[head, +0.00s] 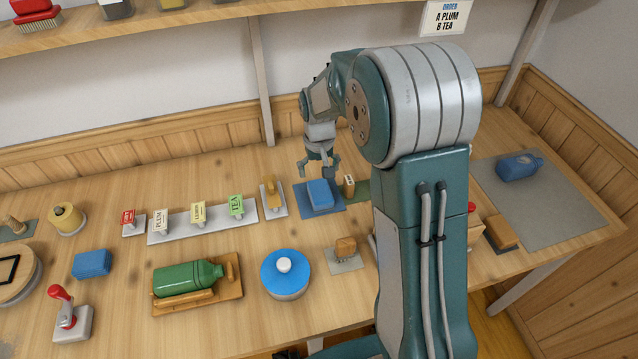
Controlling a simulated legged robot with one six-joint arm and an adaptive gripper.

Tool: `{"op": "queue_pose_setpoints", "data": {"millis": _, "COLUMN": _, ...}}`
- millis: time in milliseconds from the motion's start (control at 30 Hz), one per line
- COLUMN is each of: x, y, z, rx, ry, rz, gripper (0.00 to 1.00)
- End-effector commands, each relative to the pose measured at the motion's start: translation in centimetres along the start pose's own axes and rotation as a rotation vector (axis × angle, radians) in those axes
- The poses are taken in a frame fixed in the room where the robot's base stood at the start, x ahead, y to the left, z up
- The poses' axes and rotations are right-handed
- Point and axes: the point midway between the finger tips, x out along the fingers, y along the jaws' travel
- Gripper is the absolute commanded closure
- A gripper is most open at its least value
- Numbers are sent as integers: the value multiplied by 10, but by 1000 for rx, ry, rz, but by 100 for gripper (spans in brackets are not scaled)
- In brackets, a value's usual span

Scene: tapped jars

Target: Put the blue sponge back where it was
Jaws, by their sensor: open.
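A blue block that looks like a sponge (320,193) lies on a dark blue mat (306,207) near the middle of the table. A second blue block, also sponge-like (92,264), lies on bare wood at the left; I cannot tell for sure which is the task's sponge. My gripper (318,172) is open, fingers pointing down, just above and behind the block on the mat. It appears apart from that block, and nothing shows between its fingers.
A small brown-and-cream item (349,186) stands close right of the mat, and a wooden-handled tool (273,196) close left. In front are a blue-lidded pot (286,273) and a green bottle (188,278) on a wooden rest. My arm hides part of the table's right side.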

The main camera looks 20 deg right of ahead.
Motion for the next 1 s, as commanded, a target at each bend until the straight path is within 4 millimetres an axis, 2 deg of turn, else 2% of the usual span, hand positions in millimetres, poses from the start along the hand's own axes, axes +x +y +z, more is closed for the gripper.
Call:
{"op": "queue_pose_setpoints", "data": {"millis": 100, "x": -21, "y": 0, "z": -1, "rx": 0, "ry": 3, "rz": 0, "gripper": 0}}
{"op": "queue_pose_setpoints", "data": {"millis": 333, "x": -40, "y": 0, "z": 2, "rx": 0, "ry": 5, "rz": 0, "gripper": 0}}
{"op": "queue_pose_setpoints", "data": {"millis": 467, "x": -63, "y": 0, "z": 16, "rx": 0, "ry": 40, "rz": 0, "gripper": 0}}
{"op": "queue_pose_setpoints", "data": {"millis": 700, "x": -126, "y": 0, "z": 71, "rx": 0, "ry": 153, "rz": 0, "gripper": 0}}
{"op": "queue_pose_setpoints", "data": {"millis": 800, "x": -147, "y": 0, "z": 98, "rx": 0, "ry": 202, "rz": 0, "gripper": 0}}
{"op": "queue_pose_setpoints", "data": {"millis": 1000, "x": -176, "y": 0, "z": 156, "rx": 0, "ry": 301, "rz": 0, "gripper": 0}}
